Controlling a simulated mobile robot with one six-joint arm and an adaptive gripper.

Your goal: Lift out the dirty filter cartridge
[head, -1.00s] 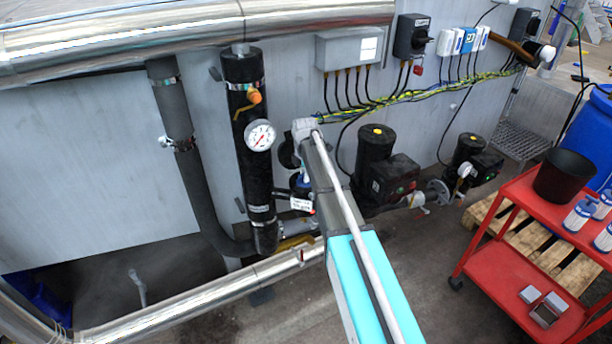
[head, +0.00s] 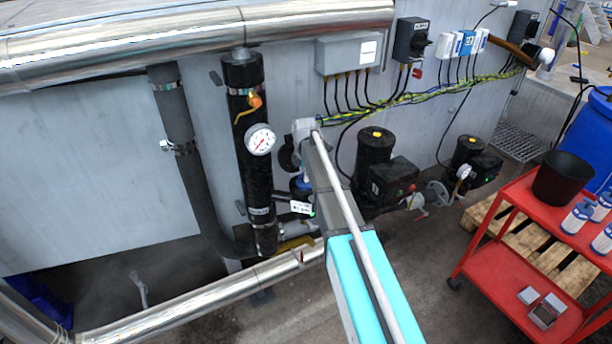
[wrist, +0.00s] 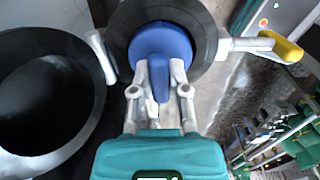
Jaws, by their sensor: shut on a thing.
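In the wrist view, the dirty filter cartridge shows as a round blue cap (wrist: 160,38) with an upright blue grip tab. A black ring (wrist: 207,35), which looks like the housing's rim, surrounds the cap. My gripper (wrist: 159,72) is shut on the tab, one finger on each side. The cartridge's body below the cap is hidden, so I cannot tell how far it sits in the housing. In the head view my arm covers the gripper; a bit of blue and a white label (head: 301,208) show just left of it.
A yellow-handled valve (wrist: 282,45) sticks out right of the ring. A large black round opening (wrist: 45,95) is close on the left. In the head view, a black pipe with a gauge (head: 260,139) stands left of my arm, pumps (head: 375,155) right, and a red cart (head: 500,275) holds clean cartridges (head: 577,217).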

